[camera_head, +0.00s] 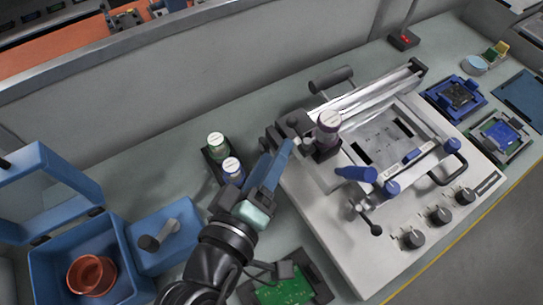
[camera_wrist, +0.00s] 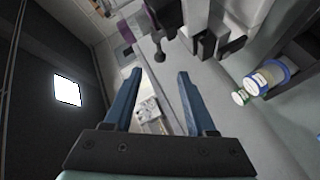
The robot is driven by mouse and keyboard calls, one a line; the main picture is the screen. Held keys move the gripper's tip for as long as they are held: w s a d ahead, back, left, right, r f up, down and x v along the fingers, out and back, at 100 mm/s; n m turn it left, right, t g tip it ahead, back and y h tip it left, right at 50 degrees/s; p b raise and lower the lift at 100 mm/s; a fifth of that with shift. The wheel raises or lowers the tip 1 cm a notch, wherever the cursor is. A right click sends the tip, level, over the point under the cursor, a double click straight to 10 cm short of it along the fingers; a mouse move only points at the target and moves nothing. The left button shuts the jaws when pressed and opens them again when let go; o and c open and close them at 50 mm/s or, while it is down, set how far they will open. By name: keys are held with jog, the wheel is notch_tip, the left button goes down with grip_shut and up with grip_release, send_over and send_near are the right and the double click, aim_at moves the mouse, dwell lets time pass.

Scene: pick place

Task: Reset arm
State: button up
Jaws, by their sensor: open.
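My gripper (camera_head: 276,164) extends from my black arm over the workbench, between two small jars and the white machine. Its two blue fingers (camera_wrist: 158,82) are apart in the wrist view, with nothing between them. A blue-labelled jar (camera_head: 233,170) and a green-labelled jar (camera_head: 216,146) stand in a dark holder just left of the gripper. The wrist view also shows the jars at its right. A purple-labelled jar (camera_head: 328,124) stands on the white machine (camera_head: 345,240), right of the gripper.
A blue box (camera_head: 62,262) with a raised lid holds a copper-coloured bowl (camera_head: 92,275) at lower left. A green circuit board (camera_head: 285,291) lies near the front. Blue fixtures (camera_head: 455,95) stand at the right. The bench behind the jars (camera_head: 150,150) is clear.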

dwell(0.4)
jog(key=w+d+r+m+t+y+p, duration=0.1)
jog(key=w+r+m+t, duration=0.2)
jog(key=r, duration=0.8)
jog(key=w+r+m+t+y+p, duration=0.1)
jog(key=w+r+m+t, duration=0.3)
jog(key=r, duration=0.8)
jog(key=s+r+t+y+p, duration=0.1)
jog(key=s+r+t, duration=0.1)
jog(key=r, duration=1)
jog(key=s+d+r+m+t+y+p, duration=0.1)
jog(key=s+r+t, duration=0.2)
jog(key=r, duration=1)
jog(key=shift+s+t+y, duration=0.3)
jog(key=shift+s+y, duration=0.1)
jog(key=shift+s, duration=0.1)
jog(key=shift+d, duration=0.1)
